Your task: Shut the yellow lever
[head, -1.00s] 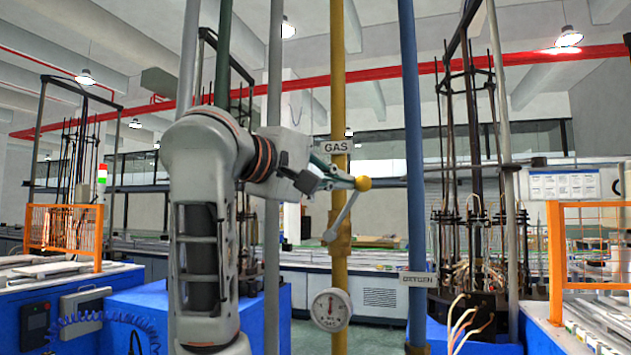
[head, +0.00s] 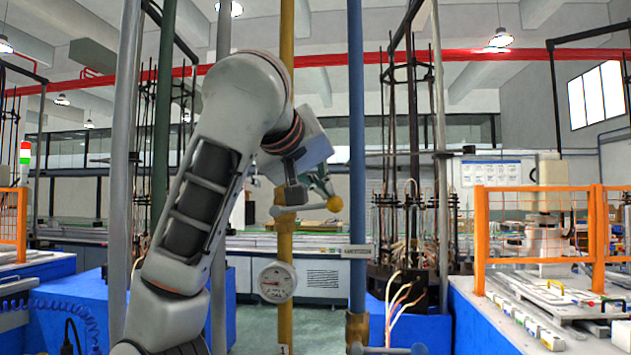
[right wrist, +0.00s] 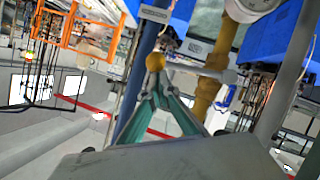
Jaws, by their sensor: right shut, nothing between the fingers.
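The yellow lever (head: 303,208) is a thin grey bar with a yellow ball knob (head: 335,203). It sits on the yellow pipe (head: 285,240) and lies nearly level, pointing right across the pipe. My right gripper (head: 326,187) is shut and empty, its tips just above the knob. In the right wrist view, the teal fingers (right wrist: 154,85) meet right beside the yellow knob (right wrist: 155,62). I cannot tell whether they touch it. The lever's bar also shows there (right wrist: 205,70). My left gripper is out of view.
A pressure gauge (head: 276,282) hangs low on the yellow pipe. A blue pipe (head: 356,120) stands to its right, with a blue-knobbed lever (head: 400,350) at the bottom. A grey pipe (head: 123,170) stands left. An orange fence (head: 540,238) is farther right.

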